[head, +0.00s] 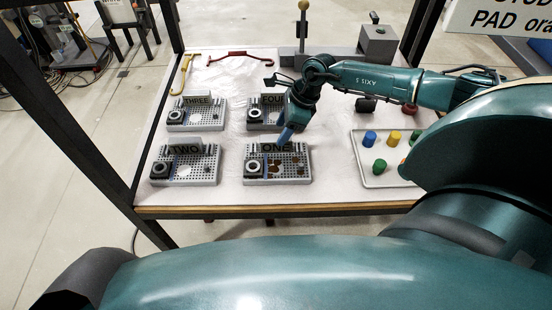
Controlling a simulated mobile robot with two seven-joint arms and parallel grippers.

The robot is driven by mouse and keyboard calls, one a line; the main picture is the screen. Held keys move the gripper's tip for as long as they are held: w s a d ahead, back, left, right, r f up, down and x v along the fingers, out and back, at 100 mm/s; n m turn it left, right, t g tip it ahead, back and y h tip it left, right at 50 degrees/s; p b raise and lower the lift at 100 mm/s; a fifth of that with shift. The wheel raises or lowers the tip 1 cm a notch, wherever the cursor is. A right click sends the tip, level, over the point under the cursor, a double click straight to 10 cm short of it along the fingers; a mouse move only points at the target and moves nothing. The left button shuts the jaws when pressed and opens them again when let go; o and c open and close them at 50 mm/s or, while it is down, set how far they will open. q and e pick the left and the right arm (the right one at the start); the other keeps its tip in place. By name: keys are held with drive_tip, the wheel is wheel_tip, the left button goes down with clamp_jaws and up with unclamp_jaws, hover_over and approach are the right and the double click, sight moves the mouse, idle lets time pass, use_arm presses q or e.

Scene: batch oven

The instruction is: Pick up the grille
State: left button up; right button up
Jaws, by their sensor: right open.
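Several grey perforated, grille-like boards stand on the white table, each with a dark block holding a light ring and a name plate. Board ONE (290,180) is front centre, with brown round spots on it. Board TWO (205,178) is front left, THREE (213,119) behind it, FOUR (257,123) behind ONE. I cannot tell which part is the grille. My right gripper (284,135) points down above the back of board ONE, close to FOUR, with a blue tip showing. It is open; no held thing shows. My left gripper is not in view.
A pale tray (376,182) with blue, yellow and green pegs lies at the right, partly behind my arm. A yellow hook (182,75), a red handle (240,56) and a grey block with a post (303,48) are at the back. Dark frame posts flank the table (225,200).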

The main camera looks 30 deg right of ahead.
sight(277, 138)
drive_tip(key=x, duration=0.5)
drive_tip(key=shift+s, duration=0.1)
drive_tip(key=shift+c, duration=0.4)
clamp_jaws()
drive_tip(key=shift+r, duration=0.1)
